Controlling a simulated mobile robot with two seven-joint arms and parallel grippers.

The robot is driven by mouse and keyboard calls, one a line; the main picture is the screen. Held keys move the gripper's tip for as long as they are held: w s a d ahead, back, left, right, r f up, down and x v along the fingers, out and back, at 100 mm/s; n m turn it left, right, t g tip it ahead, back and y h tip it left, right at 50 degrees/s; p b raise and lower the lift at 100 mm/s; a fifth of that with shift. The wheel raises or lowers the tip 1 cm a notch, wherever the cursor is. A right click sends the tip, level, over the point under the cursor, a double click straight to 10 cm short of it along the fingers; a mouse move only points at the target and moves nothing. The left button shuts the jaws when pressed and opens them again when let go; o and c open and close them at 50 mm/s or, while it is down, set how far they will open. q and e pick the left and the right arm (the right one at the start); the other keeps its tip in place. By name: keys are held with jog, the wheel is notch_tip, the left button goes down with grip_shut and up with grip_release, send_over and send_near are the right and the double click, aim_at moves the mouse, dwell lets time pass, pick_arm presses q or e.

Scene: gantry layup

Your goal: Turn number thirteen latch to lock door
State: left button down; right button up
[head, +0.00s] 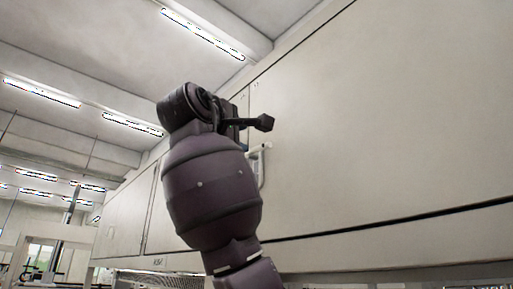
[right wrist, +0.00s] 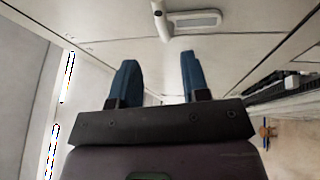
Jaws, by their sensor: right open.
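A pale latch handle (head: 262,165) is on the white door panel (head: 390,120), just below and behind my right gripper (head: 264,122) in the head view. In the right wrist view the latch handle (right wrist: 160,20) shows as a light lever beside a recessed grey plate (right wrist: 197,20), at the top, beyond the fingertips. My right gripper (right wrist: 158,60) is open, with two blue fingers apart and nothing between them. The fingers look apart from the latch. I cannot read a number on it. My left gripper is not in view.
The white panel wall runs along the right, with a dark seam (head: 400,219) below the door. A small dark marking (head: 158,261) is low on the wall. Ceiling lights (head: 203,33) hang overhead. Open room with frames (head: 55,245) lies at the far left.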

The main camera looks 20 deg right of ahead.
aim_at(258, 148)
jog(key=p+x, duration=0.3)
jog(key=x, duration=0.8)
jog(key=shift+f, duration=0.1)
grip_shut()
